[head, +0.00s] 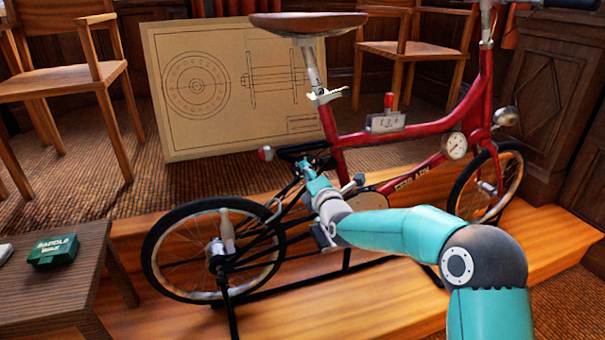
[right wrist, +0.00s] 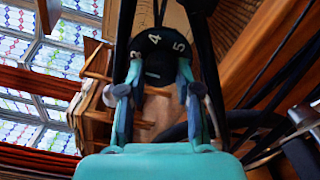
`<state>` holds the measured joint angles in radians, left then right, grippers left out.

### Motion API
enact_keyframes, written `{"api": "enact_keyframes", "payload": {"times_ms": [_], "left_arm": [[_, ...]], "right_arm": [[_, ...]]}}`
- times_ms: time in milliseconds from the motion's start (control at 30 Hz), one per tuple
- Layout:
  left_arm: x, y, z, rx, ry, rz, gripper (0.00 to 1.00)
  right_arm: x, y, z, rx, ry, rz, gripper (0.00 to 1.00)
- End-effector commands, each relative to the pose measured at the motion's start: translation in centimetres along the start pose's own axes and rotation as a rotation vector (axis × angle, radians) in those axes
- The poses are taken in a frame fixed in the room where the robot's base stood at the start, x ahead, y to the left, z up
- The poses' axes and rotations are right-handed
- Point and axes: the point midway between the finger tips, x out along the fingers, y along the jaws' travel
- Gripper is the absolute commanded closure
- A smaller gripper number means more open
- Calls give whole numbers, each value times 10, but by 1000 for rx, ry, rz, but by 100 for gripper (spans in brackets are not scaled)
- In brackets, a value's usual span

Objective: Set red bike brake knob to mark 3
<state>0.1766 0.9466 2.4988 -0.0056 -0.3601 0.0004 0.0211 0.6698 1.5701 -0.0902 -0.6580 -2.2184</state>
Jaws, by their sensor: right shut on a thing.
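The red bike (head: 400,185) stands upright on a wooden platform. In the right wrist view a black knob (right wrist: 153,42) with white numerals sits between my right gripper's fingertips (right wrist: 160,75); a 4 and a 5 are readable on its rim. My teal right arm reaches to the bike's rear frame below the saddle in the head view, with the gripper (head: 308,168) shut on the knob there. My left gripper is out of view.
A side table (head: 70,278) at left holds a green box (head: 54,251). The bike's rear wheel (head: 165,245), saddle (head: 305,22) and thin black frame tubes are close to my right arm. A drawing board (head: 225,90) and chairs stand behind.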

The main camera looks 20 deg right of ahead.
Motion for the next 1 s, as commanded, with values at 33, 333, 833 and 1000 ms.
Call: {"api": "enact_keyframes", "payload": {"times_ms": [33, 333, 833, 1000], "left_arm": [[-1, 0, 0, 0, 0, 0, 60], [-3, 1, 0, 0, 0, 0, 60], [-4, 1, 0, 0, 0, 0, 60], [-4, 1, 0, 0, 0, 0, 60]], "right_arm": [[-1, -8, 0, -29, 2, -16, 100], [0, -8, 1, -178, 1, -14, 100], [0, -7, 2, -218, -2, -12, 100], [0, -6, 3, -217, -3, -11, 54]]}}
